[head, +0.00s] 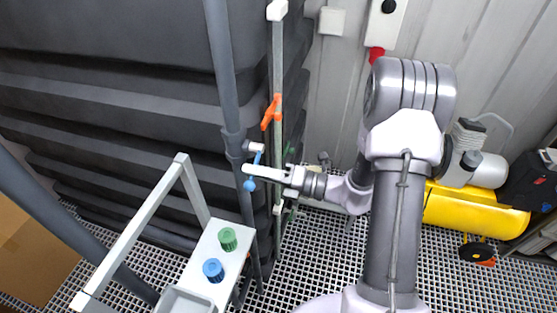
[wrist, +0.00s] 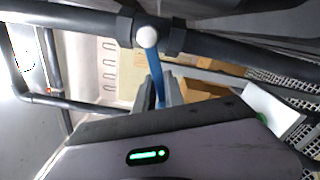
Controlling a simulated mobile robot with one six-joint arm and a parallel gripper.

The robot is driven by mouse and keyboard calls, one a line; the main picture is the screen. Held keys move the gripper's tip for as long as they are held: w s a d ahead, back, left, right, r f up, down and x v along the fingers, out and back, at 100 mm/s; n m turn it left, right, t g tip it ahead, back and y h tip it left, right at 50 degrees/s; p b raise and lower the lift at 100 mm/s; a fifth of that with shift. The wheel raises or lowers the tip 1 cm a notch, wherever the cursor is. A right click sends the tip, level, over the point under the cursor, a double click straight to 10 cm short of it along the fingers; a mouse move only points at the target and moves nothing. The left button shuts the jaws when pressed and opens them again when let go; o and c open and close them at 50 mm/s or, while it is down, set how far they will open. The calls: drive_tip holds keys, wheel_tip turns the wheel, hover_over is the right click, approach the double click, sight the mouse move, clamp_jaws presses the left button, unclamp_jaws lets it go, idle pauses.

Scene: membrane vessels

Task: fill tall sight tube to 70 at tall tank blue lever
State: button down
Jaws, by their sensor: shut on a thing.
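The tall dark tank (head: 120,110) fills the left of the head view. The tall sight tube (head: 277,70) stands upright at its right edge, with an orange pointer (head: 271,112) part way up. I cannot read a liquid level or scale on it. The blue lever (head: 249,185) hangs from a valve on the grey pipe beside the tube. My gripper (head: 262,173) is at the lever, shut on it. In the wrist view the blue lever (wrist: 156,72) runs from a white hub down between my gripper's fingers (wrist: 158,92); its lower end is hidden.
A white cart (head: 205,262) with a green cap (head: 228,239) and a blue cap (head: 213,270) stands in front of the tank. A yellow machine (head: 470,212) sits on the grating at the right. The grey pipe (head: 225,80) passes close to my gripper.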

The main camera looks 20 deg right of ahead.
drive_tip(key=shift+s+r+m+p, duration=0.1)
drive_tip(key=shift+r+m+p, duration=0.6)
drive_tip(key=shift+m+p, duration=0.2)
drive_tip(key=r+m+p, duration=0.1)
drive_tip(key=p, duration=0.2)
drive_tip(key=shift+a+r+m, duration=0.1)
drive_tip(key=shift+r+m, duration=0.25)
drive_tip(key=shift+m, duration=0.05)
drive_tip(key=shift+r+m+p, duration=0.2)
drive_tip(key=shift+m+p, duration=0.7)
drive_tip(key=shift+p, duration=0.3)
drive_tip(key=shift+f, duration=0.15)
drive_tip(key=c, duration=1.4)
unclamp_jaws()
drive_tip(key=shift+s, duration=0.1)
